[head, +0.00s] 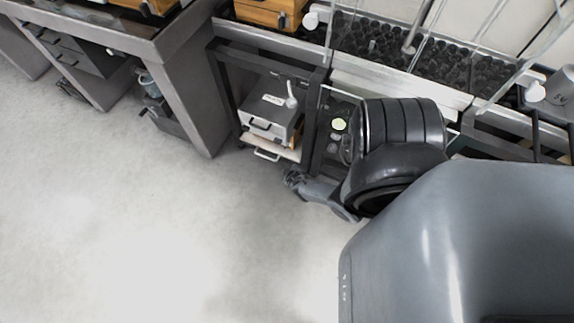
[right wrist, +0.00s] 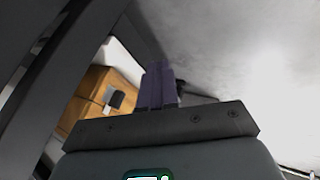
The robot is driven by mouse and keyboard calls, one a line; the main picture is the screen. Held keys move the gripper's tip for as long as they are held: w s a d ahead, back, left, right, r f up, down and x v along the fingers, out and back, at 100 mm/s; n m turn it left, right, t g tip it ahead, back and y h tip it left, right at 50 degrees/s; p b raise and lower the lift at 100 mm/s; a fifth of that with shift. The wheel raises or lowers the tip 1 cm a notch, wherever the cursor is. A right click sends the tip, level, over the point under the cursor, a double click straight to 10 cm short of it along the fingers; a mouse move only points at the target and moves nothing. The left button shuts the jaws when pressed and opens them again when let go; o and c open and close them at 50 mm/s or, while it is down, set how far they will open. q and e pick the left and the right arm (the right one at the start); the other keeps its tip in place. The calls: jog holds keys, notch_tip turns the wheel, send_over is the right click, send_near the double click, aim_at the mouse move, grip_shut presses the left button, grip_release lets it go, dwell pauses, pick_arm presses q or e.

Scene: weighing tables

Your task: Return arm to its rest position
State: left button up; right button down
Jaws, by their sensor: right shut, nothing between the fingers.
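My right arm (head: 450,240) fills the lower right of the head view, with its dark ribbed joint (head: 405,130) in front of the bench. In the right wrist view the two purplish fingers of my right gripper (right wrist: 158,72) are together, with nothing seen between them. The fingers point toward the pale floor, beside a wooden box. My left gripper is in neither view.
A dark-framed bench (head: 215,80) with shelves runs along the back. A white and grey device (head: 268,115) sits on its lower shelf. A wooden box (right wrist: 97,93) with a dark handle is close left of the right fingers. Open floor (head: 130,240) lies at the left.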

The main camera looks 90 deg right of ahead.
jog(key=s+a+r+n+p, duration=0.2)
jog(key=s+r+p, duration=0.1)
jog(key=r+p, duration=1.15)
jog(key=w+a+r+n+t+y+p, duration=0.1)
jog(key=w+a+r+t+p, duration=0.2)
jog(key=w+r, duration=0.55)
jog(key=w+a+r+n+t+y+p, duration=0.1)
jog(key=w+a+r+p, duration=0.3)
jog(key=r, duration=0.8)
jog(key=w+a+r+n+y+p, duration=0.2)
jog(key=w+a+r, duration=0.1)
jog(key=a+r, duration=0.8)
jog(key=w+a+r+n+y+p, duration=0.1)
jog(key=w+a+r+y+p, duration=0.15)
jog(key=a+r, duration=0.9)
jog(key=s+a+r+g, duration=0.25)
jog(key=s+r, duration=0.25)
jog(key=r, duration=0.3)
notch_tip(320, 180, up, 38)
jog(key=d+p, duration=0.1)
jog(key=p, duration=3.6)
jog(key=shift+s+f+y, duration=0.15)
jog(key=shift+s+y, duration=0.15)
jog(key=shift+y, duration=0.05)
